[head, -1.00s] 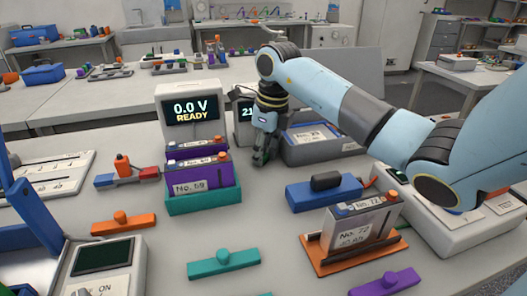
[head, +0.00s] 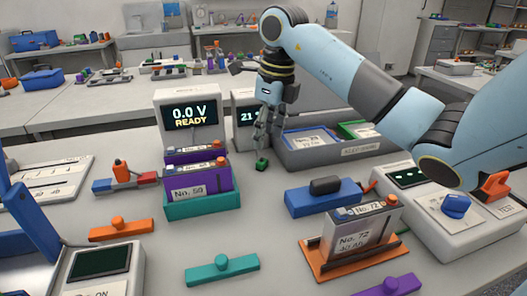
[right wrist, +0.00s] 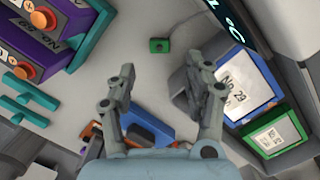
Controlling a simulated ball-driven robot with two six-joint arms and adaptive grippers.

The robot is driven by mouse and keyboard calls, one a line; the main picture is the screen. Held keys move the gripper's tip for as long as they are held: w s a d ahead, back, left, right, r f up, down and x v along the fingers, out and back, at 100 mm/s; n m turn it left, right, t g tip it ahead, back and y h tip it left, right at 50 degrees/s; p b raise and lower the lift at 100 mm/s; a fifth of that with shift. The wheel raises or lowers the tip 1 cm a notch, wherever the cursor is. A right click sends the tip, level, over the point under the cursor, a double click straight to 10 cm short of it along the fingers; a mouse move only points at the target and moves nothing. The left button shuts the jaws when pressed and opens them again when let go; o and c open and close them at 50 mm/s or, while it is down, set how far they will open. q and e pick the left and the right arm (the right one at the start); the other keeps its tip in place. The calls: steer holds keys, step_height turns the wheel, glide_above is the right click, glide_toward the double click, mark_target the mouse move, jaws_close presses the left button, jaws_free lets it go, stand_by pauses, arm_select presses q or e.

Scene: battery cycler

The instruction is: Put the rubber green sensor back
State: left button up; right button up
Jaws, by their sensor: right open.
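The small green sensor (head: 262,164) lies on the grey bench top, in front of the temperature display unit (head: 245,116). In the right wrist view, the sensor (right wrist: 159,46) is a green block with a dark centre, and a thin grey cable runs from it toward the display. My right gripper (head: 264,143) is open and empty, a little above the sensor in the head view. In the right wrist view, its two fingers (right wrist: 155,76) are spread, with the sensor beyond the tips and apart from them. My left gripper is not in view.
A grey bin (head: 300,158) with labelled packs stands right of the gripper. A teal holder (head: 203,207) with purple batteries stands to the left, beside the 0.0 V display (head: 188,116). A blue block (head: 322,196) lies in front right. Bench between holder and blue block is clear.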

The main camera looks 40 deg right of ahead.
steer(key=r, duration=0.5)
steer(key=shift+s+d, duration=0.1)
steer(key=shift+s, duration=0.25)
steer(key=shift+f, duration=0.1)
